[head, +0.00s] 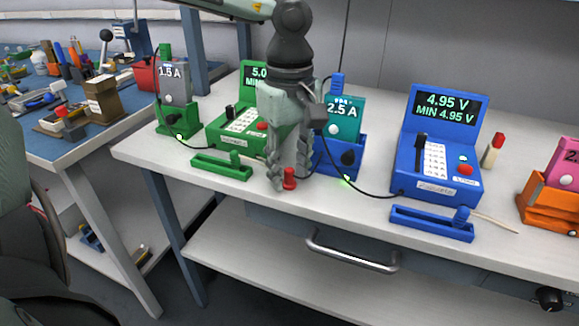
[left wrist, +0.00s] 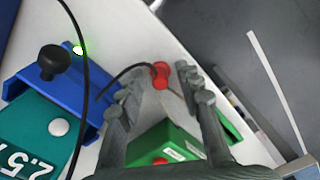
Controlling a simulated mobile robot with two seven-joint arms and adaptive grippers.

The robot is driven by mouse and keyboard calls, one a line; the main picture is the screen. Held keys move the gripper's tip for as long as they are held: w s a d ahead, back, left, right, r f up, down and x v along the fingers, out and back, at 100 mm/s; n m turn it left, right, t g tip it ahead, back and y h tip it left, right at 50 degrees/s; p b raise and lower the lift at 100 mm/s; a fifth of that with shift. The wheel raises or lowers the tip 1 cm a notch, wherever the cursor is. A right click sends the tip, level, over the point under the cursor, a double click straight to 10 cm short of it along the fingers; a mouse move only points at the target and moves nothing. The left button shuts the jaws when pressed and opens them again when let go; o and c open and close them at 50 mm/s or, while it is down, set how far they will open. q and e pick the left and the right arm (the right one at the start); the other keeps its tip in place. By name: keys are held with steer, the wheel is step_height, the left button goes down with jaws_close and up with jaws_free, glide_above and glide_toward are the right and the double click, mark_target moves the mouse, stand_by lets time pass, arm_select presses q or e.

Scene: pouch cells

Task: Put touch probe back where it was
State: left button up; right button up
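A small red piece (head: 289,178) stands on the bench by my left gripper's fingertips. In the left wrist view the red piece (left wrist: 160,75) lies between and just past the fingertips, and a dark cable runs up to it. I cannot tell for sure that it is the touch probe. My left gripper (head: 278,172) is open, pointing down, with the fingers apart (left wrist: 160,95) and nothing clearly held. A green tray (head: 221,166) is left of it. A blue tray (head: 432,223) at right carries a blue knob with a pale pointed stick (head: 495,222). My right gripper is not in view.
A green tester (head: 238,130) stands behind my gripper and a blue tester (head: 436,155) at right. A teal 2.5 A cell (head: 345,118) is in a blue holder (head: 340,158). A red-and-white piece (head: 493,150) stands right of the blue tester. Cables cross the bench.

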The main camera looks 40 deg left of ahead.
mark_target(290, 169)
arm_select(q)
steer(key=shift+r, duration=0.3)
step_height(290, 169, up, 12)
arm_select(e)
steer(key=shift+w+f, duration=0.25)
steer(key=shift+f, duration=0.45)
arm_select(q)
steer(key=shift+f, duration=0.15)
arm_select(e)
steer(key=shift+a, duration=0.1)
